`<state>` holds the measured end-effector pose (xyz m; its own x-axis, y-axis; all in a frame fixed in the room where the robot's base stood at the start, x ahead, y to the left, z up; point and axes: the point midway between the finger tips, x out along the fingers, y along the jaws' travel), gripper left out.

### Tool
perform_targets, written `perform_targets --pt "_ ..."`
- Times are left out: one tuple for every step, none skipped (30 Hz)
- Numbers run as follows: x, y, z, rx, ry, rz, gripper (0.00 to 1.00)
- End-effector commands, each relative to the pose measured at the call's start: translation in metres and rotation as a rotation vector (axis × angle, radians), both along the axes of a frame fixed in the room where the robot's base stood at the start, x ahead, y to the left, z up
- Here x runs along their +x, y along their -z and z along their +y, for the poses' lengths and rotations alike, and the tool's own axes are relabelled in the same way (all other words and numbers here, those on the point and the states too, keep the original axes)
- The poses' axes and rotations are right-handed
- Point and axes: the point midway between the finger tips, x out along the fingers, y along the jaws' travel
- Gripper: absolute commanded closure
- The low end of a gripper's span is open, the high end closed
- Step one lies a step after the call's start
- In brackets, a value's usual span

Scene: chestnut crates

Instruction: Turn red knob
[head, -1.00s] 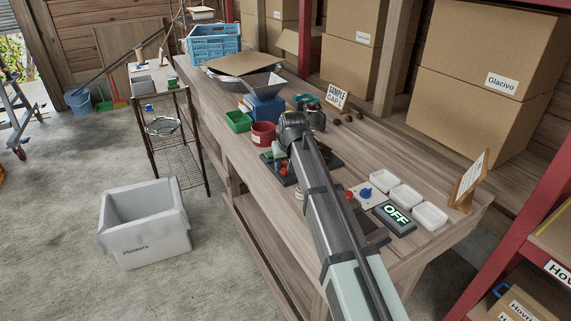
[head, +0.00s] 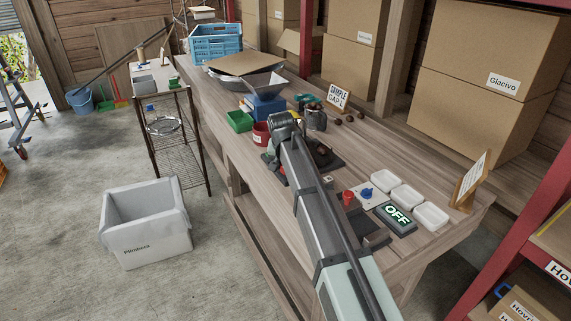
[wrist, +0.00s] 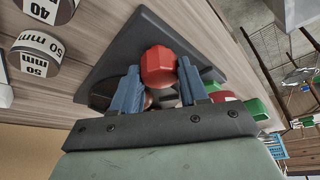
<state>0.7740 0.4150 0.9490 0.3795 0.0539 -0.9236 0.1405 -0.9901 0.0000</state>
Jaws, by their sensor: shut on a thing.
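A faceted red knob (wrist: 158,67) shows in the wrist view, standing out from a dark plate (wrist: 150,30). My gripper (wrist: 160,80) has its two blue fingers on either side of the knob, shut on it. The lower part of the knob is partly hidden between the fingers. In the head view my arm reaches over the bench to a dark base (head: 328,160), and hides most of the knob and fingers. I cannot tell there how far the knob is turned.
A red pot (head: 261,134) and green bin (head: 239,121) stand beyond my gripper.

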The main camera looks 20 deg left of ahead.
Motion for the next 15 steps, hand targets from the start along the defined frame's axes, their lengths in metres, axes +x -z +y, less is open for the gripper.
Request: perform_targets --pt "-0.0012 0.0005 -0.0008 -0.001 0.000 0.004 0.87" --pt "-0.0012 0.0005 -0.0008 -0.001 0.000 0.004 0.87" --pt "-0.0012 0.0005 -0.0008 -0.001 0.000 0.004 0.87" --pt "-0.0012 0.0005 -0.0008 -0.002 -0.001 0.004 0.87" --pt "-0.0012 0.0005 -0.0007 -0.002 -0.001 0.004 0.87" --pt "-0.0013 0.0006 -0.0007 -0.002 -0.001 0.004 0.87" --pt "-0.0013 0.0006 -0.0007 -0.002 -0.001 0.004 0.87" --pt "-0.0013 0.0006 -0.0007 -0.002 -0.001 0.004 0.53" --pt "-0.0013 0.0006 -0.0007 -0.002 -0.001 0.004 0.50" --pt "-0.0011 0.0005 -0.0007 -0.002 -0.001 0.003 0.47" --pt "-0.0011 0.0005 -0.0006 -0.002 -0.001 0.003 0.44" --pt "-0.0009 0.0004 -0.0005 -0.001 -0.001 0.003 0.40" --pt "-0.0009 0.0004 -0.0004 -0.001 -0.001 0.003 0.37" --pt "-0.0008 0.0003 -0.0004 -0.001 -0.001 0.002 0.34" --pt "-0.0007 0.0003 -0.0003 -0.001 -0.001 0.002 0.31"
